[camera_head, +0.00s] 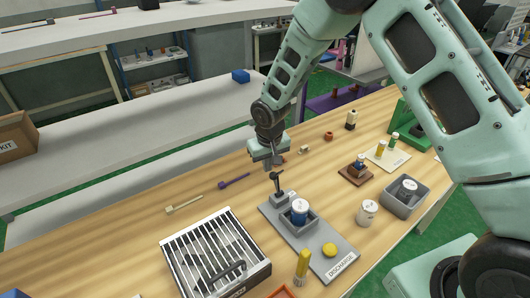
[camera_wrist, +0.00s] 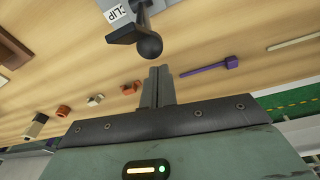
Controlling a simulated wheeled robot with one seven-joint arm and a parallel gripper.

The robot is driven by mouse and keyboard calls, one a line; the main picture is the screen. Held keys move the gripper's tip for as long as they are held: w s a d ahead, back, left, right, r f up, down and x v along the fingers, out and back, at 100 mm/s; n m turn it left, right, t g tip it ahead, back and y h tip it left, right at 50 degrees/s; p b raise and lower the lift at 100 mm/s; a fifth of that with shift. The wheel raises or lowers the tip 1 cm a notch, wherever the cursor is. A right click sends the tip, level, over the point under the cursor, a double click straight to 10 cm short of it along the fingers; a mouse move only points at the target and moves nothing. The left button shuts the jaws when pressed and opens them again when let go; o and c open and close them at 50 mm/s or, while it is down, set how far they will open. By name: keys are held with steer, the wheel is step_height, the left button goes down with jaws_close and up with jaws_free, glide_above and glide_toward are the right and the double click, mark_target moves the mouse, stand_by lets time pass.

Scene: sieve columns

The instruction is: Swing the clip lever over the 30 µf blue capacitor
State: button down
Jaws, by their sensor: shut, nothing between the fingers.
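The blue capacitor (camera_head: 299,217), with a white top, stands upright in a grey holder (camera_head: 312,228) on the grey discharge plate (camera_head: 330,247). The clip lever (camera_head: 278,184) rises from a grey block behind the capacitor, with a dark ball knob at its top. In the wrist view the black knob (camera_wrist: 150,45) and part of the lever show beside a "CLIP" label (camera_wrist: 116,13). My gripper (camera_head: 277,161) is shut and empty, just above and behind the lever. Its closed fingers (camera_wrist: 158,72) point toward the knob, with a small gap seen between them. The capacitor is not in the wrist view.
A slatted metal box (camera_head: 216,254) stands left of the plate. A yellow-topped cylinder (camera_head: 302,266) and a yellow disc (camera_head: 329,249) are at its front. A white-topped can (camera_head: 367,212) and a grey bin (camera_head: 404,198) stand right. A purple tool (camera_head: 234,181) lies left of my gripper.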

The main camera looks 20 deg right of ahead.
steer(key=shift+s+d, duration=0.15)
steer(key=shift+s, duration=0.5)
steer(key=shift+b, duration=0.4)
steer(key=shift+s+r+t+b, duration=0.15)
steer(key=shift+t+b, duration=0.15)
steer(key=shift+b, duration=0.05)
